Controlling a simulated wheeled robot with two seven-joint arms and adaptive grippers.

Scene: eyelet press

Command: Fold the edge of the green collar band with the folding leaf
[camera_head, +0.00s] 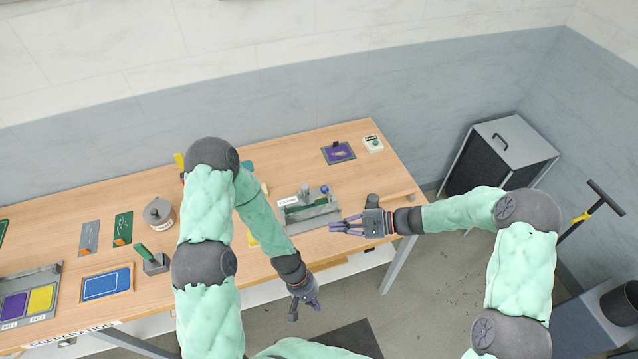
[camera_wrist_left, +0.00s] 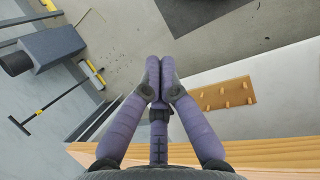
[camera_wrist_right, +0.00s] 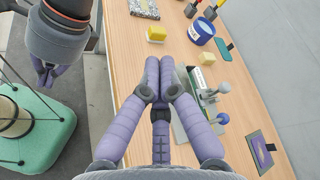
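A grey press-like fixture (camera_head: 322,214) with two ball-topped levers, one grey and one blue, stands near the table's front edge, left of my right gripper. It also shows in the right wrist view (camera_wrist_right: 191,126). A narrow green strip seems to lie in it; I cannot tell for sure that it is the collar band, nor pick out the folding leaf. My right gripper (camera_head: 345,226) is shut and empty, apart from the fixture. Its fingertips meet in the right wrist view (camera_wrist_right: 161,74). My left gripper (camera_head: 308,303) is shut and empty, low in front of the table edge.
A purple pad (camera_head: 338,153) and a white block with a green button (camera_head: 373,144) lie at the back right. A round tin (camera_head: 159,215), green card (camera_head: 123,229) and blue tray (camera_head: 106,284) are at the left.

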